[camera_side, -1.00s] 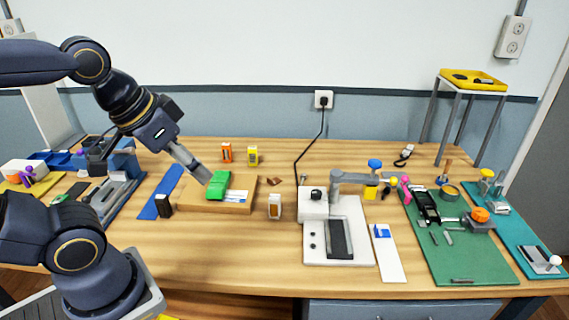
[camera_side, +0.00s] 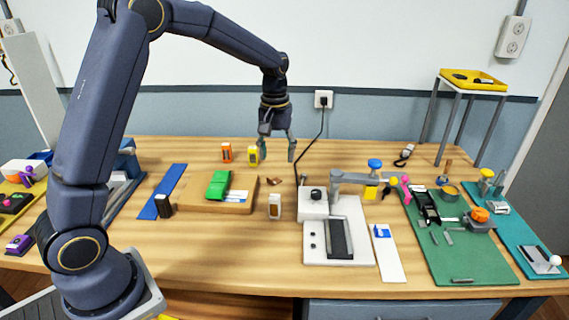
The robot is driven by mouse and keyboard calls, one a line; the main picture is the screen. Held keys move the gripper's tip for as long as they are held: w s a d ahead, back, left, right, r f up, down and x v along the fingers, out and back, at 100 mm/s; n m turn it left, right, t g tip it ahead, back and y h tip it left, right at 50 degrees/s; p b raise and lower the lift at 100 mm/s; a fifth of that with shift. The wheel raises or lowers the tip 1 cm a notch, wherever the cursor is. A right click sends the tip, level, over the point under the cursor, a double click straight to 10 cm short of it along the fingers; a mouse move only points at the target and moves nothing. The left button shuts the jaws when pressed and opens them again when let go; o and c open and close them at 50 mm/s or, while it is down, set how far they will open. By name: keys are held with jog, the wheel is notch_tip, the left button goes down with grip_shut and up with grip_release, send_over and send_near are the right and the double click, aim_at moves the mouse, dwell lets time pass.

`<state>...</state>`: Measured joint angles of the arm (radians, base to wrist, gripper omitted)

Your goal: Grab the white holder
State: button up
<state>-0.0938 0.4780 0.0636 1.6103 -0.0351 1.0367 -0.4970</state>
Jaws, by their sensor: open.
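The white holder (camera_side: 275,206) is a small upright white box with a brownish-orange front patch. It stands on the wooden table in the middle, just right of the wooden board. My gripper (camera_side: 278,155) points down with its fingers spread and empty. In the picture it is above the white holder, apart from it, beside the yellow holder. How far my gripper is from the table cannot be told exactly.
An orange holder (camera_side: 227,153), a yellow holder (camera_side: 253,155) and a black holder (camera_side: 163,206) stand around the wooden board (camera_side: 240,206), which bears a green object (camera_side: 218,184). A white machine (camera_side: 337,238) stands close on the right. A black cable (camera_side: 309,150) hangs behind.

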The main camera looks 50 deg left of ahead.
aim_at(275, 206)
jog(key=f, duration=1.2)
jog(key=shift+s+f, duration=0.1)
jog(key=shift+s, duration=0.1)
jog(key=shift+s+f, duration=0.15)
jog(key=shift+f, duration=1.2)
jog(key=shift+s+f, duration=0.15)
jog(key=shift+f, duration=1.2)
grip_shut()
